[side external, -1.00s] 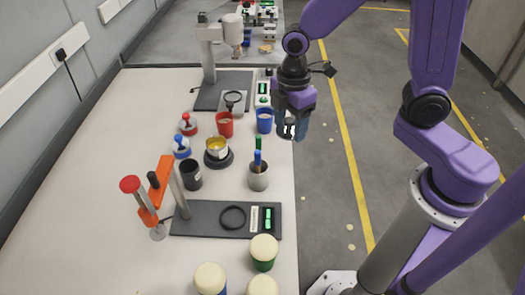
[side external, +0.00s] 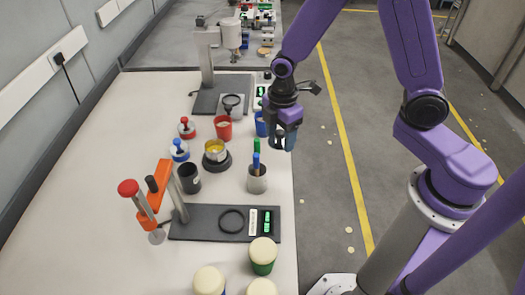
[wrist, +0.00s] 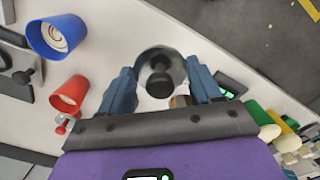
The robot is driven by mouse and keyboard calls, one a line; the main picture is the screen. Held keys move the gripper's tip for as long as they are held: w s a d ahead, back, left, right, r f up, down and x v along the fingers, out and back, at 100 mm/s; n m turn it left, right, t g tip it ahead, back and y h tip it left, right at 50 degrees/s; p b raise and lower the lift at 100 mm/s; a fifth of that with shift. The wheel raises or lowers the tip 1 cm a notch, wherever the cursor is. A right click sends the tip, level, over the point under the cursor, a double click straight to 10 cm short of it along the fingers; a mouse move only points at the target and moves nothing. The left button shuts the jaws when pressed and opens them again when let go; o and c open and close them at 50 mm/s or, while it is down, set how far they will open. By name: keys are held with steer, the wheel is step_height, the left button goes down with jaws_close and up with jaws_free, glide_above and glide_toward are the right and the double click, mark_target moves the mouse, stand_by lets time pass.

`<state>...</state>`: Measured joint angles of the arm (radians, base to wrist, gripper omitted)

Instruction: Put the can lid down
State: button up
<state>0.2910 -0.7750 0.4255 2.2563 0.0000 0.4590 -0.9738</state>
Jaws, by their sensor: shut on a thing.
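The can lid (wrist: 152,56) is a round grey disc with a black knob, seen from above in the wrist view. My gripper (wrist: 160,86), with blue fingers, is shut on it at the knob. In the side view my gripper (side external: 283,143) hangs above the table's right edge, right of the blue cup and beyond the pen holder. The lid is mostly hidden behind the fingers there.
A blue cup (side external: 262,124) and a red cup (side external: 223,128) stand close to the left. The pen holder (side external: 257,180) with upright pens stands nearer. A yellow-filled pot (side external: 215,152) is mid-table. The left side of the table (side external: 105,175) is largely clear.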

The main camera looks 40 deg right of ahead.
glide_above(262, 160)
step_height(262, 160, down, 6)
steer(key=shift+d+f, duration=0.1)
steer(key=shift+f, duration=1.5)
steer(key=shift+f, duration=0.1)
steer(key=o, duration=1)
steer(key=shift+o, duration=0.2)
step_height(262, 160, up, 12)
steer(key=s+d+r+m, duration=0.1)
steer(key=s+r, duration=0.2)
steer(key=s, duration=0.6)
steer(key=s+d+r+m, duration=0.1)
steer(key=s+d+r, duration=0.1)
steer(key=s, duration=0.7)
steer(key=s+d+r+m, duration=0.2)
steer(key=s+r, duration=0.3)
steer(key=s, duration=0.4)
steer(key=shift+d, duration=0.25)
